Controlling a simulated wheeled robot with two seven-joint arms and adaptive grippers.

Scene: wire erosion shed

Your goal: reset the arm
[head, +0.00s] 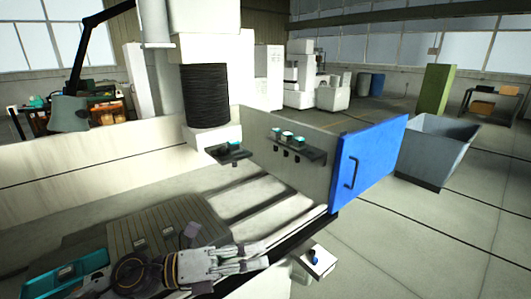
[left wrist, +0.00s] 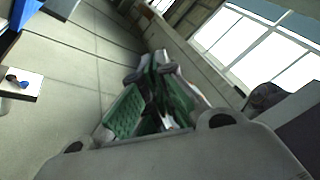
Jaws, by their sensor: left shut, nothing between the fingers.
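My left arm (head: 150,272) comes in along the bottom of the head view. Its gripper (head: 262,254) points to the right, above the front edge of the machine's trough. The fingers lie close together and nothing is held between them. In the left wrist view the gripper (left wrist: 151,68) shows its green finger pads and dark tips, with floor and wall behind. My right gripper is in neither view.
The machine's low wall (head: 80,160) and its blue door (head: 370,165) with a black handle surround the trough. A teal case (head: 65,272) lies at bottom left. A small box with a blue knob (head: 316,260) is just right of the gripper. A grey bin (head: 436,150) stands on open floor at right.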

